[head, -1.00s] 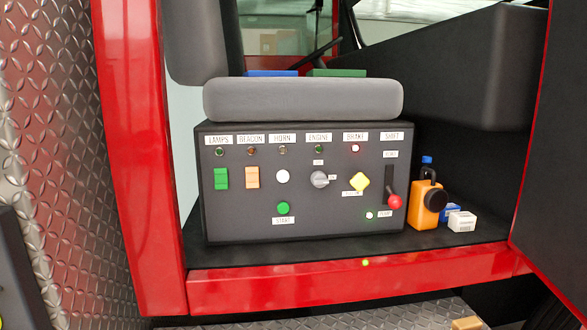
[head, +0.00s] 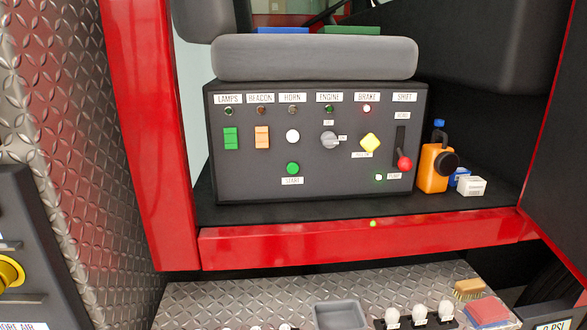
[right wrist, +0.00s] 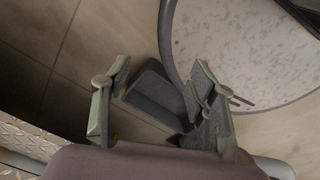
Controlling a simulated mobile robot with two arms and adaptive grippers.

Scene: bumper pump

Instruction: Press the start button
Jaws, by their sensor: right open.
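The green round start button (head: 292,168) sits on the lower middle of the dark control panel (head: 250,185), above a white label that reads START. Above it is a white round button under HORN, and to its upper right is the grey ENGINE knob (head: 329,140). The red BRAKE lamp (head: 366,108) is lit, and a small light by the PUMP label glows. Neither gripper shows in the head view. My right gripper (right wrist: 155,95) shows in the right wrist view, its fingers apart and empty above the floor, with no panel in sight.
A red sill (head: 350,243) runs below the panel. An orange container (head: 434,168) and small boxes stand right of it. A diamond-plate step (head: 250,292) below holds a grey tray, a brush (head: 468,289) and a red pad. A red door post (head: 160,150) stands left.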

